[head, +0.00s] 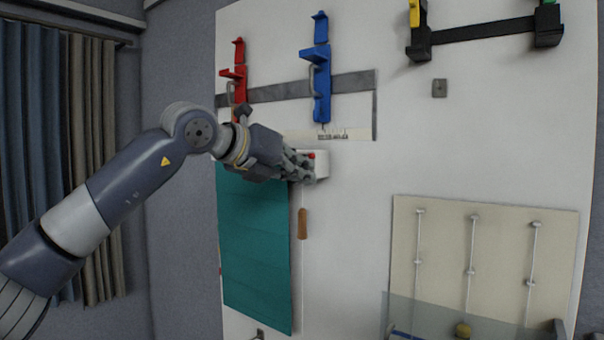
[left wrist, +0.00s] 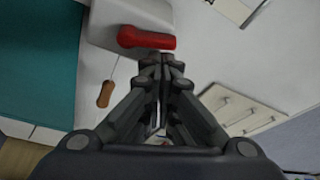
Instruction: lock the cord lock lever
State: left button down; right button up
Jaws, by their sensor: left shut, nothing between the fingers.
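The cord lock is a white block (head: 322,163) on the white wall panel, at the top right corner of a teal blind. Its red lever (left wrist: 146,39) lies roughly level across the block in the left wrist view; only a small red bit (head: 311,156) shows in the head view. My left gripper (left wrist: 160,60) is shut and empty, with its fingertips right at the lever's lower edge; I cannot tell whether they touch. The gripper (head: 309,173) hides part of the block in the head view. A cord with a wooden pull (head: 302,224) hangs below. My right gripper is out of view.
The teal blind (head: 254,245) hangs left of the cord. Red (head: 239,85) and blue (head: 321,70) clamp-like fixtures are mounted above on a grey rail. A beige board with rods (head: 485,262) is at lower right. The panel's middle is clear.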

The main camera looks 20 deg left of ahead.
pick_arm(q)
jog(key=shift+r+n+b, duration=0.2)
jog(key=shift+n+b, duration=0.3)
jog(key=r+n+h+b, duration=0.1)
jog(key=n, duration=0.1)
jog(key=r+n+h+b, duration=0.1)
jog(key=n, duration=0.1)
jog(key=n+h+b, duration=0.1)
jog(key=n, duration=0.1)
jog(key=shift+w+a+r+b, duration=0.1)
jog(key=shift+a+r+b, duration=0.15)
jog(key=shift+r+b, duration=0.15)
jog(key=n, duration=0.1)
jog(key=r+n+h, duration=0.1)
jog(key=shift+w+a+n+t, duration=0.1)
jog(key=shift+a+n+t, duration=0.2)
jog(key=shift+a+t, duration=0.1)
